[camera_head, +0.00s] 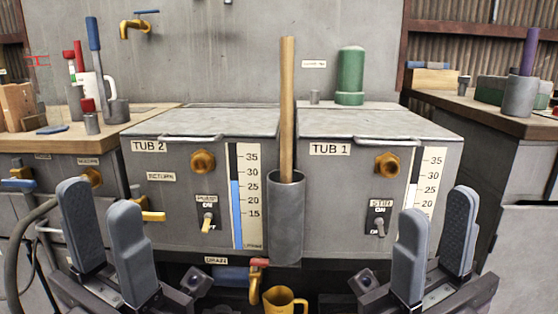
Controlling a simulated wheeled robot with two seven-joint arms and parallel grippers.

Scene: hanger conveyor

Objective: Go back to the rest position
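My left gripper (105,238) is at the lower left, in front of the TUB 2 cabinet. Its two grey fingers stand apart with nothing between them. My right gripper (435,245) is at the lower right, in front of the TUB 1 cabinet. Its fingers are also apart and empty. Both point upward and touch nothing that I can see.
Tub 2 (165,190) and Tub 1 (340,190) have closed lids, switches and level gauges. A grey holder (286,225) with a wooden stick (287,110) stands between them. A yellow mug (285,300) is below the red-handled drain valve (259,264). Side benches hold bottles and cups.

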